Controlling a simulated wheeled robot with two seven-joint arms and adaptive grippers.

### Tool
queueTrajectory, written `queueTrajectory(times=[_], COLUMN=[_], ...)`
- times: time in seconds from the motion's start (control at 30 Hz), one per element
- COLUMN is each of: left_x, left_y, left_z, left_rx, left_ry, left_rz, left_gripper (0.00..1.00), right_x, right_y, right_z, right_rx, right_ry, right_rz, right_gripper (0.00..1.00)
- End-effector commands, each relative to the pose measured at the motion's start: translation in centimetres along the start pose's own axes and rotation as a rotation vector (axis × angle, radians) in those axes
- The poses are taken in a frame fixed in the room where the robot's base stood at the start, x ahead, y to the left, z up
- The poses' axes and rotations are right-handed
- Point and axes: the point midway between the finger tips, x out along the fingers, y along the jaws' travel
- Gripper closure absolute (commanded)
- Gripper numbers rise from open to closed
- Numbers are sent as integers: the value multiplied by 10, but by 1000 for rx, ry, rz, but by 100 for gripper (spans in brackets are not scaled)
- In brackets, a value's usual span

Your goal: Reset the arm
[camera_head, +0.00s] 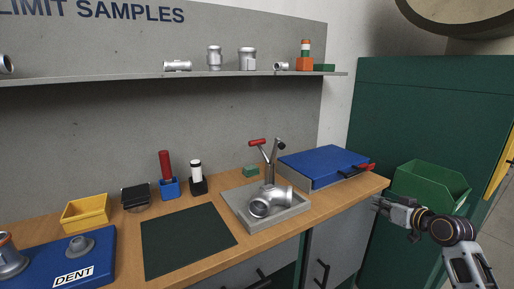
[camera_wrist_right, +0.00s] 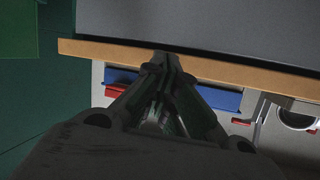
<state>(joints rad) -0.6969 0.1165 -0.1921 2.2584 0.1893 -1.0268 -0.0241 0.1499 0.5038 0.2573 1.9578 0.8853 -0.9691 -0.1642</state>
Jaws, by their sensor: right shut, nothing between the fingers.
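My right gripper (camera_head: 379,205) is in front of the right end of the wooden workbench, at about the height of its edge, with the arm coming in from the lower right. Its fingers are together with nothing between them. In the right wrist view the closed fingertips (camera_wrist_right: 166,58) show in front of the bench edge (camera_wrist_right: 215,70). I cannot tell whether they touch it. My left gripper is in neither view.
On the bench (camera_head: 190,205) are a grey tray (camera_head: 290,212) with a silver pipe casting (camera_head: 268,201), a blue case (camera_head: 322,163), a dark mat (camera_head: 187,241) and a blue DENT board (camera_head: 105,245). A green bin (camera_head: 430,188) stands right, behind my right arm. A shelf (camera_head: 130,77) holds samples.

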Motion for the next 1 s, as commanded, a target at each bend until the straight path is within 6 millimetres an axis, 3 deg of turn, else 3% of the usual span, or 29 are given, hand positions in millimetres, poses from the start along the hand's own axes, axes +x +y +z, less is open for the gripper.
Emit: queueTrajectory(times=[0.27, 0.5, 1.0], left_x=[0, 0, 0], left_y=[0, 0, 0], left_z=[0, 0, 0], left_rx=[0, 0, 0], left_ry=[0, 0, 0], left_rz=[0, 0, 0], left_gripper=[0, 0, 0], right_x=[11, 14, -15], right_y=[-35, -79, -184], right_z=[47, 113, 253], right_rx=[-60, -126, -164], right_ry=[-85, -179, -360], right_rz=[84, 128, 66], right_gripper=[100, 100, 100])
